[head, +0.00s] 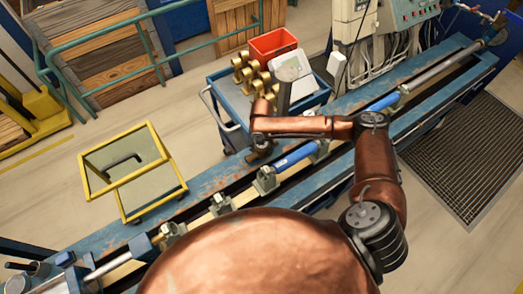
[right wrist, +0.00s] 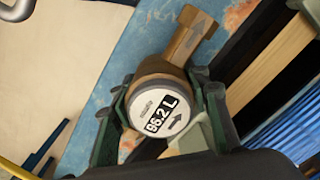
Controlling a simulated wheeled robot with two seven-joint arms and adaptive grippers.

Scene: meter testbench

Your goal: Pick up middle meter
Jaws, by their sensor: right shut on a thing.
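A brass meter (right wrist: 160,85) with a round white dial reading 96.2 L sits between the fingers of my right gripper (right wrist: 160,118) in the right wrist view. The fingers are shut on the meter's round body, and its pipe end points up and right. In the head view my right gripper (head: 259,153) is over the blue bench's (head: 205,187) back edge, partly hidden by my wrist, and I cannot make out the meter there. I cannot tell whether the meter touches the bench. My left gripper is not in view.
A blue cart (head: 229,113) behind the bench holds several brass meters (head: 249,75) and a red bin (head: 272,43). Clamps (head: 221,204) and a blue cylinder (head: 294,156) line the bench rail.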

